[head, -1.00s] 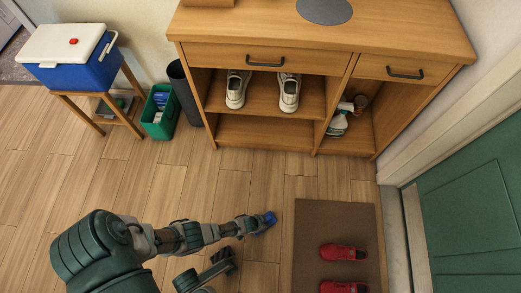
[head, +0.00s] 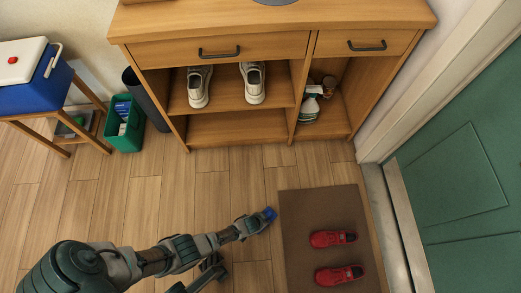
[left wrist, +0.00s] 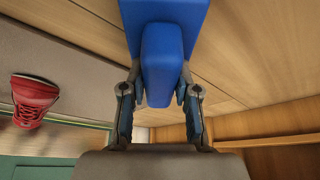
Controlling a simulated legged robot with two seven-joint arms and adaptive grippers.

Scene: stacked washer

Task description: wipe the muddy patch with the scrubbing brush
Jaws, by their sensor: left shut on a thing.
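The scrubbing brush appears as a blue block with a blue handle (left wrist: 163,62) in the left wrist view. In the head view it is a small blue shape (head: 269,213) at the end of my left arm. My left gripper (left wrist: 158,100) is shut on its handle, with a finger on each side. The gripper (head: 252,222) holds it over the wood floor, just left of the brown mat (head: 297,230). I cannot tell whether the brush touches the floor; its underside is hidden. No muddy patch is visible. My right gripper is not in view.
Two red shoes (head: 333,239) lie on the mat. A wooden cabinet (head: 238,127) with white shoes stands ahead. A green bin (head: 126,138) and a stool (head: 88,130) bearing a blue cooler are at left. A green door (head: 470,180) is at right. The floor between is clear.

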